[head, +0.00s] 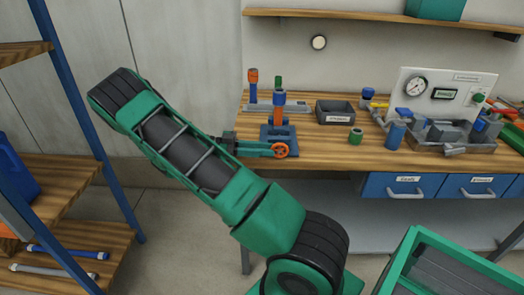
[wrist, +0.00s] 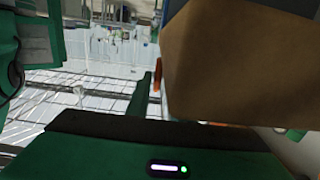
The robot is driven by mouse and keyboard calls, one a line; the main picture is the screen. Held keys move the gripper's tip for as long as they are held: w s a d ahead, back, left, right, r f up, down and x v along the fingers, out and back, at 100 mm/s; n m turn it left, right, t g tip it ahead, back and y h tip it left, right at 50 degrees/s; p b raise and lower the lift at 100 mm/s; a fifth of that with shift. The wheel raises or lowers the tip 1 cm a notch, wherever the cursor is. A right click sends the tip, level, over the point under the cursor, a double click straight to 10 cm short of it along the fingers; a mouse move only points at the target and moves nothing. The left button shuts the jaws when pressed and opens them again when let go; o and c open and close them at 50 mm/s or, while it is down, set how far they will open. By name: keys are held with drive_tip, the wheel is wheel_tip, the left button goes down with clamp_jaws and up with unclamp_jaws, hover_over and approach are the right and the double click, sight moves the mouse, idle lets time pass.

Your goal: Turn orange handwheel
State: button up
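The orange handwheel (head: 280,150) is a small spoked wheel at the front edge of the wooden bench, below a blue stand with an orange body (head: 278,132). My gripper (head: 262,148) reaches in from the left at the end of my green arm, its tips beside the handwheel. I cannot tell whether they touch it. In the wrist view one green finger (wrist: 140,97) points forward, with a narrow orange part (wrist: 157,78) just right of its tip. The other finger is not clear, so the opening between the fingers cannot be judged.
A large brown block-like surface (wrist: 238,60) fills the wrist view's right side, very close. On the bench (head: 330,158) are a dark bin (head: 335,117), a green cylinder (head: 355,135), a blue cylinder (head: 396,136) and a gauge panel (head: 440,96). A blue-framed shelf (head: 75,110) stands left.

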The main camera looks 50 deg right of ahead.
drive_tip(key=shift+o, duration=0.3)
drive_tip(key=shift+s, duration=0.1)
drive_tip(key=v, duration=1.1)
